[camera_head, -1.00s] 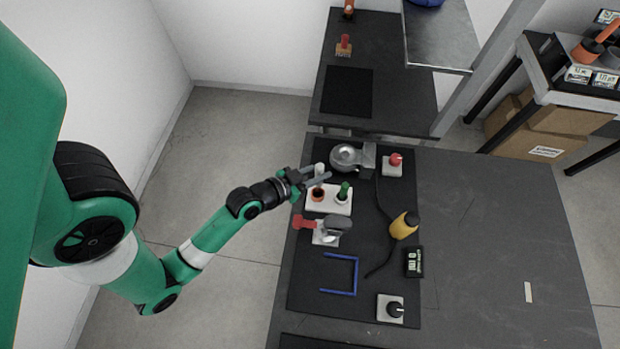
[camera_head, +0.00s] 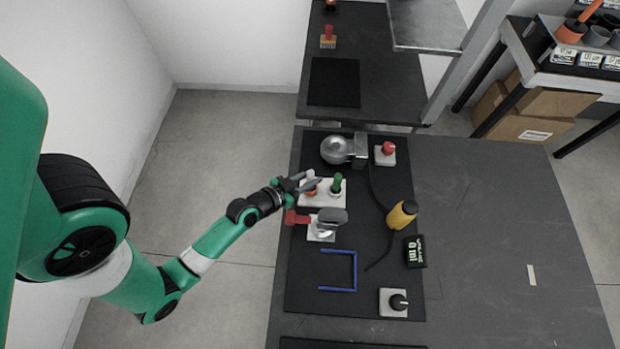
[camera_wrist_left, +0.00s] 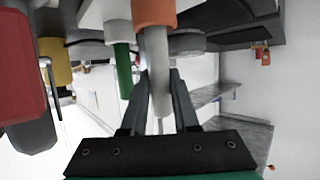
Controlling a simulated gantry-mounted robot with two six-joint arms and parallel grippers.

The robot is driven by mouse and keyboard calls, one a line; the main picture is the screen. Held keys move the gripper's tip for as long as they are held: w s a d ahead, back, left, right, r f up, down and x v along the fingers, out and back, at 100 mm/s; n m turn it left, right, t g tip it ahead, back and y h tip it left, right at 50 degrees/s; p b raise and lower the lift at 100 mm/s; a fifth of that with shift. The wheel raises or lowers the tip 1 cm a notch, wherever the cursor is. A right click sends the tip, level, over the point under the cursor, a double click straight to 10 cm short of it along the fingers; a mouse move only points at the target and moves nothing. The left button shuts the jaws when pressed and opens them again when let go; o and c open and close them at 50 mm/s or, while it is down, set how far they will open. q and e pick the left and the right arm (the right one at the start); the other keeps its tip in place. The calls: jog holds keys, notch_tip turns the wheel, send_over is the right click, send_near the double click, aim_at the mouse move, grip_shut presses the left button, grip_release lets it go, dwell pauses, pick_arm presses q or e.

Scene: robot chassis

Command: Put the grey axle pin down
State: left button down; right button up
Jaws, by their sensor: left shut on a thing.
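The grey axle pin (camera_wrist_left: 157,65) is between the fingers of my left gripper (camera_head: 303,184), which is shut on it. In the wrist view the left gripper (camera_wrist_left: 158,85) is seen with the scene upside down. One end of the pin meets the orange collar (camera_wrist_left: 154,12) on the white block (camera_head: 321,200); how deep it sits inside cannot be told. In the head view the orange collar (camera_head: 310,191) is partly hidden by the fingers. A green pin (camera_head: 337,183) stands upright in the same block, to the right. My right gripper is not in view.
A red-handled grey clamp (camera_head: 328,218) stands close in front of the block. A round metal part (camera_head: 336,150) is behind it. The table's right side is mostly clear.

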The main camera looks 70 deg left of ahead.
pick_arm(q)
jog(key=shift+f, duration=0.3)
jog(key=shift+f, duration=0.15)
jog(key=c, duration=0.7)
grip_release()
